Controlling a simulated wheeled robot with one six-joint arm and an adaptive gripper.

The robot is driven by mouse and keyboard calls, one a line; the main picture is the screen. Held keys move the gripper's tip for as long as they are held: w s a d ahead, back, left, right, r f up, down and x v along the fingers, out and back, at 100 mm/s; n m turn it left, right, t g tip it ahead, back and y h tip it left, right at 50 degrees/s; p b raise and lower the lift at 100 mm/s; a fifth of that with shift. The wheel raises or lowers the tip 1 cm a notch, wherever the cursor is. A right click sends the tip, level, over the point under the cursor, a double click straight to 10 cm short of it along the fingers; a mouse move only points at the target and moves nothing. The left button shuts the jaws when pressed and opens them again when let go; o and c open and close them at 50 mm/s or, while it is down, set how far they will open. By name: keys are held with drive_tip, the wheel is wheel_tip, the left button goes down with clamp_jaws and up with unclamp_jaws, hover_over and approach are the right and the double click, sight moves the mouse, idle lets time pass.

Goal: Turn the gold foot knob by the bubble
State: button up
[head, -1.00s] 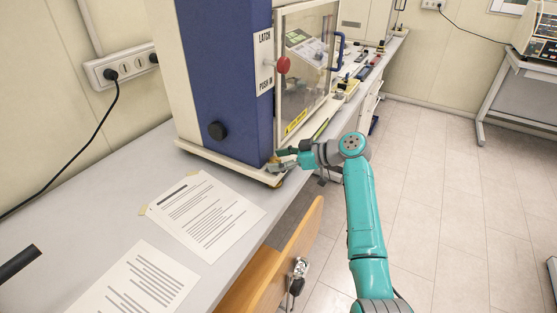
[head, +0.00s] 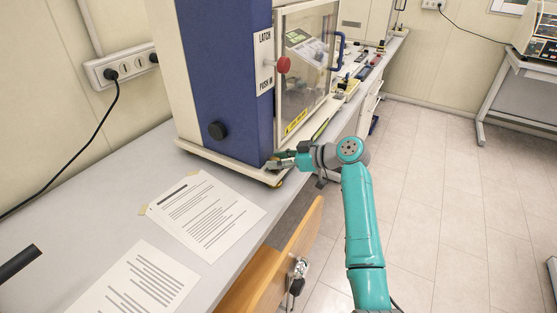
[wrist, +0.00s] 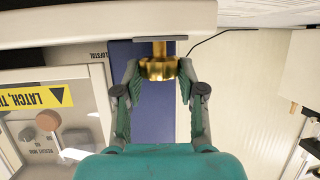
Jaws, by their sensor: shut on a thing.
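The gold foot knob (wrist: 158,66) shows in the wrist view under the pale base plate of the blue and cream test machine (head: 240,110). It sits between the two fingertips of my gripper (wrist: 159,78), which is shut on it. In the head view my gripper (head: 281,164) is at the near right corner of the machine's base, and the knob is mostly hidden there. I cannot make out the bubble clearly in either view.
The machine has a red latch knob (head: 283,65) and a clear door with a blue handle (head: 337,52). Paper sheets (head: 205,215) lie on the grey bench.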

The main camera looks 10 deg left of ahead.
drive_tip(key=m+t, duration=0.1)
drive_tip(key=m+t+h, duration=0.1)
drive_tip(key=m+t, duration=0.1)
drive_tip(key=t, duration=0.1)
drive_tip(key=shift+s+a+m, duration=0.15)
drive_tip(key=shift+s+m, duration=0.1)
drive_tip(key=shift+m, duration=0.05)
drive_tip(key=shift+m+t+h, duration=1.2)
drive_tip(key=shift+m+h, duration=0.1)
drive_tip(key=shift+m, duration=0.1)
drive_tip(key=o, duration=1.1)
drive_tip(key=shift+o, duration=0.2)
wheel_tip(320, 180, up, 10)
